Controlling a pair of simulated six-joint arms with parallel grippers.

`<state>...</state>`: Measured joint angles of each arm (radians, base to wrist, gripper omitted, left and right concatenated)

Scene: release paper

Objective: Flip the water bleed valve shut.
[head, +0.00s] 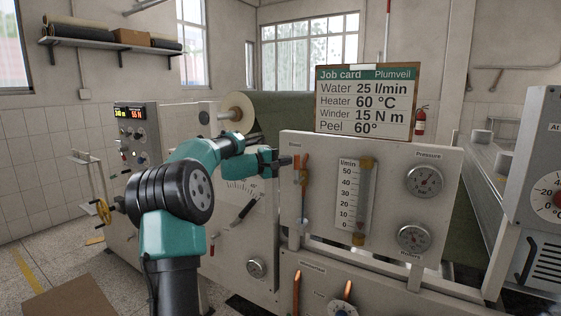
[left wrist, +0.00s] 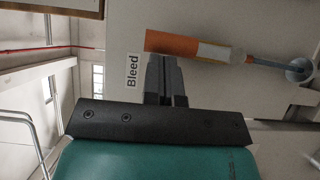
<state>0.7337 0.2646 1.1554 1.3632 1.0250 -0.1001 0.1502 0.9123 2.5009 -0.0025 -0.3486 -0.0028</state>
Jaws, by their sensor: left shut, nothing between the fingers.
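The bleed valve's orange lever (head: 305,170) stands roughly upright on the pale panel, with a thin stem below it. In the left wrist view, turned sideways, the orange lever (left wrist: 172,43) lies beside a "Bleed" label (left wrist: 133,70), with a pale section and a grey stem to its right. My left gripper (head: 287,160) is shut and empty, just left of the lever's upper part. In the left wrist view its fingertips (left wrist: 165,65) are close to the lever; I cannot tell whether they touch. My right gripper is in neither view.
Right of the lever is a flow tube (head: 364,200) with a l/min scale, then a pressure dial (head: 424,181) and a lower dial (head: 414,238). A job card (head: 366,102) stands on the panel's top edge. Two copper-coloured levers (head: 347,290) are on the panel below.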

